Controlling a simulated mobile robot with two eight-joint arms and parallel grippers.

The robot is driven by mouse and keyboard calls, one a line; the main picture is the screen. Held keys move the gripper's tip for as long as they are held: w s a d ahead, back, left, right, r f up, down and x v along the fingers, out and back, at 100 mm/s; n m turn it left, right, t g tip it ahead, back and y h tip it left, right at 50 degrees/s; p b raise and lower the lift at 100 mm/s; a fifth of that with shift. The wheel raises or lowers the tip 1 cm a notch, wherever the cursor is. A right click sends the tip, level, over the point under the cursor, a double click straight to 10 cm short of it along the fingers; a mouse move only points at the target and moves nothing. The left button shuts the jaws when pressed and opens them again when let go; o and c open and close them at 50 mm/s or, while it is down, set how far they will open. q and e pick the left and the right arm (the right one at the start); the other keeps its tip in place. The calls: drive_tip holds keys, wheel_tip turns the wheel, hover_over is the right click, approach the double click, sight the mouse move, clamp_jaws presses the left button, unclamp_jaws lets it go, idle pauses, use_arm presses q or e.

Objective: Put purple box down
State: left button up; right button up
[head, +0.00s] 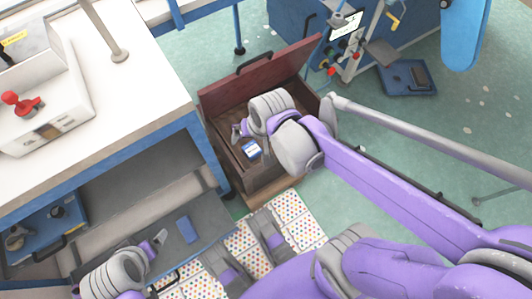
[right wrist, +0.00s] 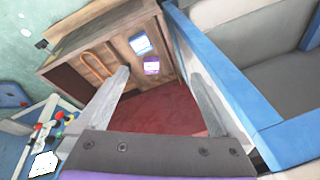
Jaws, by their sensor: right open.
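A small purple-and-white box (right wrist: 151,66) sits inside an open wooden case (right wrist: 100,42), between and beyond my right fingertips in the right wrist view. A small blue-and-white box (right wrist: 139,43) lies close beside it; a blue-and-white box also shows in the head view (head: 251,149). My right gripper (head: 238,132) is over the case; in the right wrist view its fingers (right wrist: 157,76) are apart with nothing between them. The purple box is not clear in the head view, where my right wrist covers part of the case. My left gripper (head: 160,239) is at the lower left, near a flat blue item (head: 186,230).
The case's dark red lid (head: 230,88) stands raised at the back. A white-topped bench (head: 130,85) with blue legs is at the left. A dotted mat (head: 290,204) lies in front of the case. A blue machine with levers (head: 345,60) stands behind right.

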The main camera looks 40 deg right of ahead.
drive_tip(key=s+a+n+t, duration=0.1)
drive_tip(key=s+n, duration=0.5)
drive_tip(key=s, duration=0.2)
drive_tip(key=shift+h, duration=0.4)
drive_tip(key=shift+f, duration=0.1)
idle(0.4)
